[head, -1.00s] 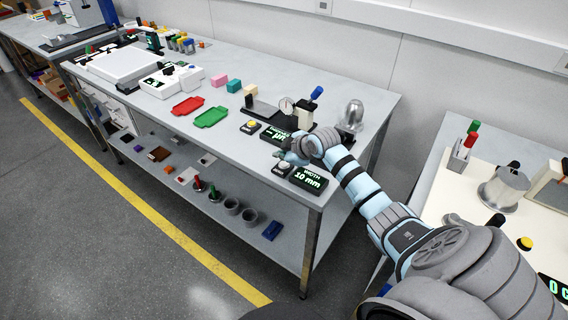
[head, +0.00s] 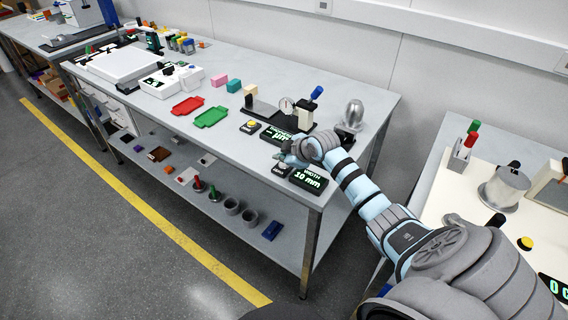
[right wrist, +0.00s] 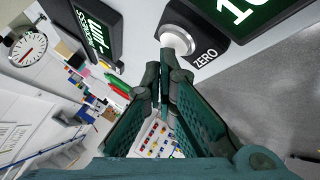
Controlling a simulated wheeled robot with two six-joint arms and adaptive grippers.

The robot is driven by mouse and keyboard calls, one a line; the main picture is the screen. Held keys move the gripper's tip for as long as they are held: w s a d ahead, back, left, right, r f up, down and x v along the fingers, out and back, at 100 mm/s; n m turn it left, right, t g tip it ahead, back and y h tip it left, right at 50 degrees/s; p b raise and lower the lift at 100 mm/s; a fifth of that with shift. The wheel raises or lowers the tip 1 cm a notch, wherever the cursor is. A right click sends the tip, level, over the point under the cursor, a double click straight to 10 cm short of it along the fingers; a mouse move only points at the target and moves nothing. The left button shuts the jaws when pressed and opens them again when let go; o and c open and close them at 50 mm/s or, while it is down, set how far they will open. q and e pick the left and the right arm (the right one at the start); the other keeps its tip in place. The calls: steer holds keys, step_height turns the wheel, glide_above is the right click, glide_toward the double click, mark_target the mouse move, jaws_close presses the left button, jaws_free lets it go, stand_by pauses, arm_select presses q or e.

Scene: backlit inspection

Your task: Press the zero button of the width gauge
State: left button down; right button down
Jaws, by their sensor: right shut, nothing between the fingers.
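The width gauge (head: 309,179) is a dark box with a green-lit display reading 10 mm, near the front right corner of the grey bench. Its zero button (right wrist: 178,40) is a round pale cap on a dark block labelled ZERO, just left of the display in the head view. My right gripper (right wrist: 165,72) is shut and empty. Its fingertips are right at the near edge of the button in the right wrist view; I cannot tell whether they touch it. In the head view the right gripper (head: 284,157) partly crowds the button block. My left gripper is not in view.
A second display box (head: 279,134) reading µm and a yellow button (head: 251,125) sit just behind. A dial gauge stand (head: 290,108) and a silver dome (head: 353,114) stand farther back. Red (head: 187,107) and green (head: 211,117) trays lie to the left.

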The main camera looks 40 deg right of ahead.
mark_target(283, 164)
steer(key=shift+f, duration=0.35)
steer(key=shift+r, duration=0.1)
stand_by(0.5)
steer(key=shift+r+p, duration=0.75)
step_height(283, 164, up, 5)
steer(key=p, duration=0.5)
steer(key=shift+r, duration=0.1)
stand_by(0.4)
